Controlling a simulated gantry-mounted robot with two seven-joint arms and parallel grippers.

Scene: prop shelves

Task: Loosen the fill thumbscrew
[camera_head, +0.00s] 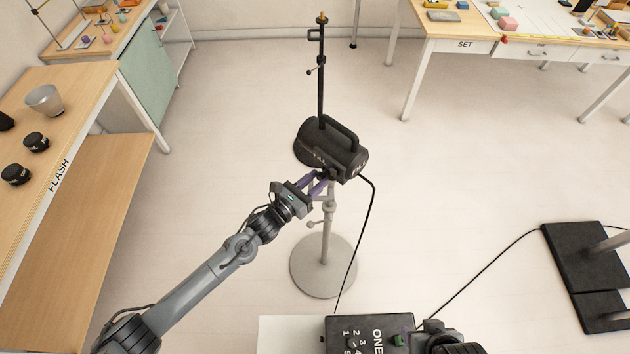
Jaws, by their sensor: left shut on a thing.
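The fill light is a black lamp head (332,150) with a top handle, mounted on a grey stand (326,245) with a round base. My left gripper (324,183) reaches in from the lower left, its purple fingers shut on a small part at the lamp's lower side, where the thumbscrew sits. The thumbscrew itself is hidden by the fingers and the lamp. A dark part of my right arm shows at the bottom edge; its gripper is not in view.
A black stand (321,60) rises behind the lamp. A cable (366,235) hangs from the lamp toward a black control box (350,322) at the bottom. The FLASH table (75,135) is at left, the SET table (440,32) at upper right.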

